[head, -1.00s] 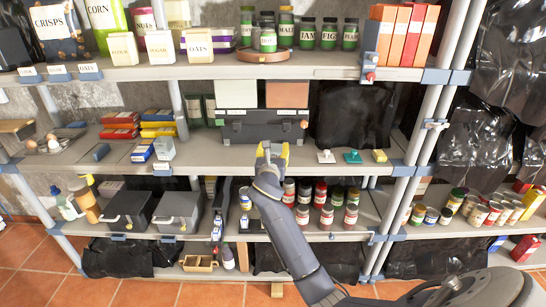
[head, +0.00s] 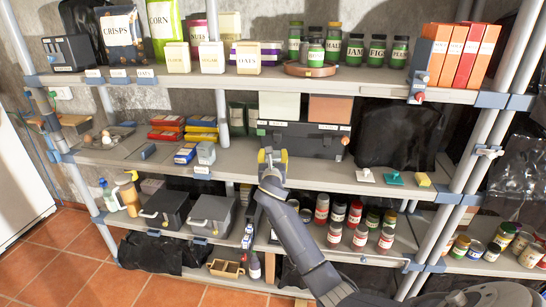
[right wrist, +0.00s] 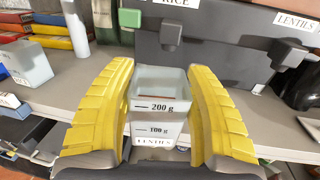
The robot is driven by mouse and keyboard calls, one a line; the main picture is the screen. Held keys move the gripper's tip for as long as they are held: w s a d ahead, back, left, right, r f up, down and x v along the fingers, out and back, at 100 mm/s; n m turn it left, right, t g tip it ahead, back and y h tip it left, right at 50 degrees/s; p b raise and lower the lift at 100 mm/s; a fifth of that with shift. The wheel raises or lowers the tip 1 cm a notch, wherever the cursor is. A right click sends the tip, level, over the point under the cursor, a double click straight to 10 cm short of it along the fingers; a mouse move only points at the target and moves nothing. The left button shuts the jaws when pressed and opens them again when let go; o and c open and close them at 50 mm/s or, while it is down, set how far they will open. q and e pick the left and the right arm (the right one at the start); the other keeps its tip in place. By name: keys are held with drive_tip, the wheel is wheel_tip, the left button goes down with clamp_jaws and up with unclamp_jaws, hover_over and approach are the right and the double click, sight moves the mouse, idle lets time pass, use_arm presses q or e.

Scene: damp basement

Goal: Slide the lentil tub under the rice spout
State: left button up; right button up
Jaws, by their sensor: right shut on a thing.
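The lentil tub (right wrist: 155,118) is a small translucent box with 100 g and 200 g marks and a LENTILS label on its front. It stands upright between the yellow fingers of my right gripper (right wrist: 160,110), which is shut on it. The same gripper shows in the head view (head: 272,158) in front of the left end of the dark dispenser (head: 310,142). The rice spout (right wrist: 171,32) is a grey block under the RICE label, just behind and above the tub in the wrist view. I cannot tell whether the tub is directly under it. My left gripper is out of view.
The lentil spout (right wrist: 290,50) is to the right; a green knob (right wrist: 130,18) is left of the rice spout. Another pale tub (head: 206,153) stands left, near stacked boxes (head: 202,133).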

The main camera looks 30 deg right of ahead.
sight(275, 157)
drive_tip(key=shift+w+d+f, duration=0.55)
drive_tip(key=shift+w+d, duration=0.25)
drive_tip(key=shift+w, duration=0.1)
drive_tip(key=shift+w+d+f, duration=0.55)
drive_tip(key=shift+w+d, duration=0.2)
drive_tip(key=shift+w, duration=0.1)
drive_tip(key=shift+d+x, duration=0.15)
drive_tip(key=shift+x, duration=1.3)
drive_tip(key=shift+d+x, duration=0.15)
drive_tip(key=shift+x, duration=1.3)
drive_tip(key=shift+s+f, duration=0.15)
drive_tip(key=shift+f, duration=0.35)
